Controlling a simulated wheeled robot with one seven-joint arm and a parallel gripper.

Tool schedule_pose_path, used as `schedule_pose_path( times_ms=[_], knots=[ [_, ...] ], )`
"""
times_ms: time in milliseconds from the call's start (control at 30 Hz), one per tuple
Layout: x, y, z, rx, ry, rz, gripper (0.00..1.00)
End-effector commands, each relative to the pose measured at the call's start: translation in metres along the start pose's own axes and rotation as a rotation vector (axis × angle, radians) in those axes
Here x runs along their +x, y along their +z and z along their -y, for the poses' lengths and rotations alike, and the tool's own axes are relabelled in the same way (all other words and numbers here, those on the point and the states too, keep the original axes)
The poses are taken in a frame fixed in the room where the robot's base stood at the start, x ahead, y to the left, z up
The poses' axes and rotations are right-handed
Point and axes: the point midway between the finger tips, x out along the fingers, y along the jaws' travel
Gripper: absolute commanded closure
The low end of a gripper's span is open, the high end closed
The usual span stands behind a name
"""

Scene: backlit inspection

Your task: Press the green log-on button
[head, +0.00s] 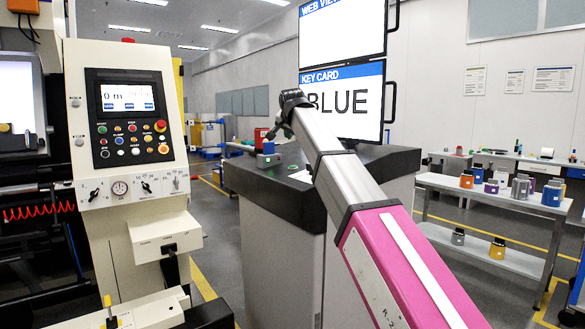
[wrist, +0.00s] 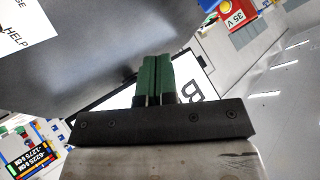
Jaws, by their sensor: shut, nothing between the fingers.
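A small green button (head: 102,129) sits at the upper left of the button rows on the machine's black control panel (head: 126,85), under its lit screen. Its label is too small to read, so I cannot tell whether it is the log-on button. My gripper (head: 268,145) is far to the right of that panel, over the dark-topped cabinet. In the wrist view, the green fingers of my gripper (wrist: 157,60) are together with nothing between them. No button shows near the fingertips there.
A "BLUE" key card sign (head: 368,100) stands behind. A shelf table (head: 510,198) with several coloured items is at right. Open floor lies between machine and cabinet.

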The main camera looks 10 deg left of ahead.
Motion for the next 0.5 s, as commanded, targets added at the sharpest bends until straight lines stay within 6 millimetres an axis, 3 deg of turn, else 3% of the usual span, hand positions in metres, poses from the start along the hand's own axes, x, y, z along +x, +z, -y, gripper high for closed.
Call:
schedule_pose_path(
  times_ms=[500],
  knots=[
    [0.034,0.026,-0.026,0.000,0.002,0.002,1.00]
  ],
)
